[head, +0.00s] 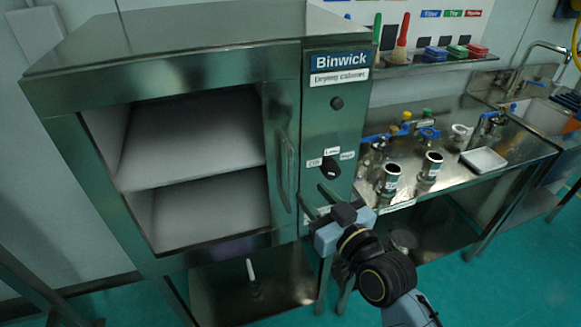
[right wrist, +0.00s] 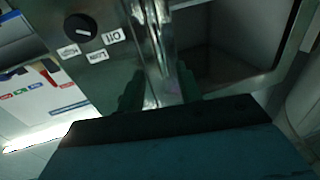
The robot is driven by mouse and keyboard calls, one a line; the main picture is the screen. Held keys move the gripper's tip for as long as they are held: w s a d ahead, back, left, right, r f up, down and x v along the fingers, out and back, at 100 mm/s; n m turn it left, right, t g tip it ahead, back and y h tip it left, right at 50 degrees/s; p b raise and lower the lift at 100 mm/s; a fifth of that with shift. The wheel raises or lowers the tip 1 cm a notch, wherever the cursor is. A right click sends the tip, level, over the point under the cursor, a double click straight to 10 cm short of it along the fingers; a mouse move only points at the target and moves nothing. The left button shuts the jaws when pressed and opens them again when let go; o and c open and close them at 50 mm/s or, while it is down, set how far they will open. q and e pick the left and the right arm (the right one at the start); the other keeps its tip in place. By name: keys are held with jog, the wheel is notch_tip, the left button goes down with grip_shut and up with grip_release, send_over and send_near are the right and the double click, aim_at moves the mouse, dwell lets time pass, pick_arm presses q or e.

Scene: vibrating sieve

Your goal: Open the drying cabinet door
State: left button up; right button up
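The drying cabinet (head: 175,60) is a metal box labelled "Binwick". Its front shows two pale shelf spaces, and I cannot tell whether clear glass covers them. The door handle (head: 286,172) is a vertical metal bar on the right side of the door, beside the control panel. It also shows in the right wrist view (right wrist: 157,45). My right gripper (head: 313,200) is at the lower right of the handle, fingers pointing at the cabinet. In the right wrist view the green fingers (right wrist: 160,88) are apart, with the handle ahead between them; contact is not visible. My left gripper is out of view.
The control panel has a black knob (head: 330,167). To the right, a metal bench (head: 465,185) holds metal cups, a white tray (head: 484,160) and blue-handled items. A rack with coloured pieces is on the wall behind. The floor in front of the cabinet is green.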

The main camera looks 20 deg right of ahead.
aim_at(292, 171)
jog(key=x, duration=1)
jog(key=shift+a+p, duration=0.1)
jog(key=shift+p, duration=0.25)
grip_shut()
